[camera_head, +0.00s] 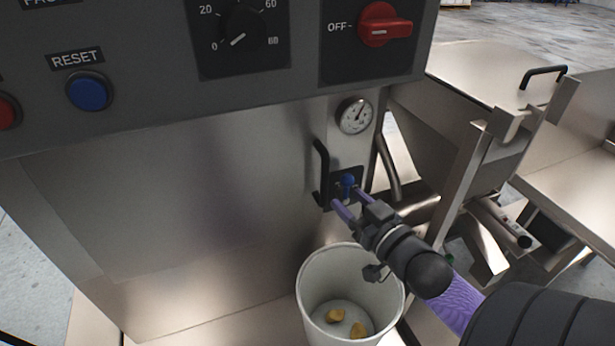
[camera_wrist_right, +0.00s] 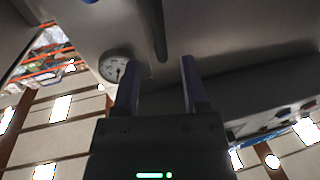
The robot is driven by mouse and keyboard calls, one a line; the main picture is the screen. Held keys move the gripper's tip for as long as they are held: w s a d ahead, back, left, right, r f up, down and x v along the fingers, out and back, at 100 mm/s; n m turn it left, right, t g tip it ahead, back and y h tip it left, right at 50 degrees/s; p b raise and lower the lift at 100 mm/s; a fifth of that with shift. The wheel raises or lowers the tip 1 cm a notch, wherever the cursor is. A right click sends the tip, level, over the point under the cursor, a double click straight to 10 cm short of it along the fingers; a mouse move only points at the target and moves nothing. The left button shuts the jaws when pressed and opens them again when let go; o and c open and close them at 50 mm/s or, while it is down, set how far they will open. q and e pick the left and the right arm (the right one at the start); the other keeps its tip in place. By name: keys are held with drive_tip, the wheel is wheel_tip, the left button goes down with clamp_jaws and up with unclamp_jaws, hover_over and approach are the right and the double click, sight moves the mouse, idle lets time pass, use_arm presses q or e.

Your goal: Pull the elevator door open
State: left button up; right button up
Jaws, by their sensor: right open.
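A brushed-metal cabinet front (camera_head: 200,220) fills the middle of the head view. Which panel is the elevator door I cannot tell for certain. My right gripper (camera_head: 350,201) is open, its two purple fingers pointing at the metal front just below the knob and to the right of the handle. Whether a finger touches anything is unclear. In the right wrist view the fingers (camera_wrist_right: 160,82) are apart with nothing seen between them. My left gripper is out of view.
A round gauge (camera_head: 354,116) sits above the knob. A white bucket (camera_head: 318,290) with a few yellowish pieces stands below my right gripper. A dark control panel (camera_head: 150,100) overhangs the upper left. A metal hopper (camera_head: 490,70) with pipes and frame stands at right.

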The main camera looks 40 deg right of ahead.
sight(327, 180)
drive_tip(key=w, duration=0.2)
drive_tip(key=w+b, duration=0.1)
drive_tip(key=w, duration=0.1)
drive_tip(key=w+b, duration=0.1)
drive_tip(key=w, duration=0.2)
drive_tip(key=shift+d+f, duration=0.15)
drive_tip(key=shift+d, duration=0.25)
drive_tip(key=shift+w+d, duration=0.1)
drive_tip(key=shift+w, duration=0.5)
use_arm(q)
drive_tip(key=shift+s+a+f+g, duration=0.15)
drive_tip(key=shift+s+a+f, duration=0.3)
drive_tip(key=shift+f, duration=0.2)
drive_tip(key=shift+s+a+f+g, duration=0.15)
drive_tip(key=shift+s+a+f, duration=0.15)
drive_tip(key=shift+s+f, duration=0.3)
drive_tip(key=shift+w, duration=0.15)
use_arm(e)
drive_tip(key=shift+c, duration=0.3)
clamp_jaws()
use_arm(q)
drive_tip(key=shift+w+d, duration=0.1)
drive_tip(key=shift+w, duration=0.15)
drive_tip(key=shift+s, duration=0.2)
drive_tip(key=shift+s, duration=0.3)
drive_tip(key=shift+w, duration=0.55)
